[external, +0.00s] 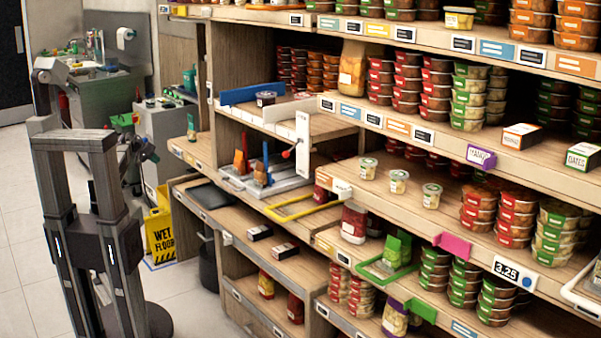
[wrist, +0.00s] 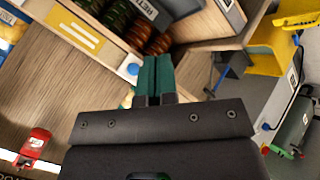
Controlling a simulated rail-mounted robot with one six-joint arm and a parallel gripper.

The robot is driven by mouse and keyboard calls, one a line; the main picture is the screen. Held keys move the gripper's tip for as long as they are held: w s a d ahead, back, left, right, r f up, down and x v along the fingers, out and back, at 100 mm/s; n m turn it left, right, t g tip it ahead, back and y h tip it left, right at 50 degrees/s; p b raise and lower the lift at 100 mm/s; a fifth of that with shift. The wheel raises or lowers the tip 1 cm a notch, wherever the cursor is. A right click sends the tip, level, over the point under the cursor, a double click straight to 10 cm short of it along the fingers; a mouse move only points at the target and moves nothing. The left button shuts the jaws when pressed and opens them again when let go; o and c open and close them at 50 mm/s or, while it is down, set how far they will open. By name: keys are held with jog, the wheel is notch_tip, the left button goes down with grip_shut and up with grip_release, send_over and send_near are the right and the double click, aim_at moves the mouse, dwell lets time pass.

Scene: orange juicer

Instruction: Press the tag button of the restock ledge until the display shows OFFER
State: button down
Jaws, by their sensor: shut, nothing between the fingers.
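In the external view a dark tag display (external: 508,270) on a shelf edge at the lower right reads 3.25. A blue round button (external: 527,282) sits at its right end. In the wrist view my gripper (wrist: 156,60) has its dark green fingers together and empty. A blue button (wrist: 133,70) on a white plate shows just left of the fingertips; whether they touch it is unclear. A dark label, partly cut off at the top, reads "RETU". I cannot tell whether this is the same button. My gripper is not clearly visible in the external view.
Stacked tubs (wrist: 115,12) stand beyond the shelf edge in the wrist view. A yellow object (wrist: 278,48) and a grey cabinet are at right. In the external view, a pink tag (external: 453,246) and green tray (external: 388,270) lie left of the display; open floor is at left.

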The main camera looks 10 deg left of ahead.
jog(key=w+d, duration=0.6)
jog(key=shift+d, duration=0.15)
jog(key=shift+w, duration=0.15)
dwell(1.9)
jog(key=shift+w+d, duration=0.2)
jog(key=shift+d, duration=0.1)
jog(key=shift+w+d, duration=0.25)
jog(key=shift+w, duration=0.1)
dwell(0.6)
jog(key=shift+s, duration=0.1)
jog(key=shift+s+a, duration=0.55)
jog(key=shift+s+a, duration=0.1)
jog(key=shift+s+a, duration=1.65)
jog(key=shift+a, duration=0.05)
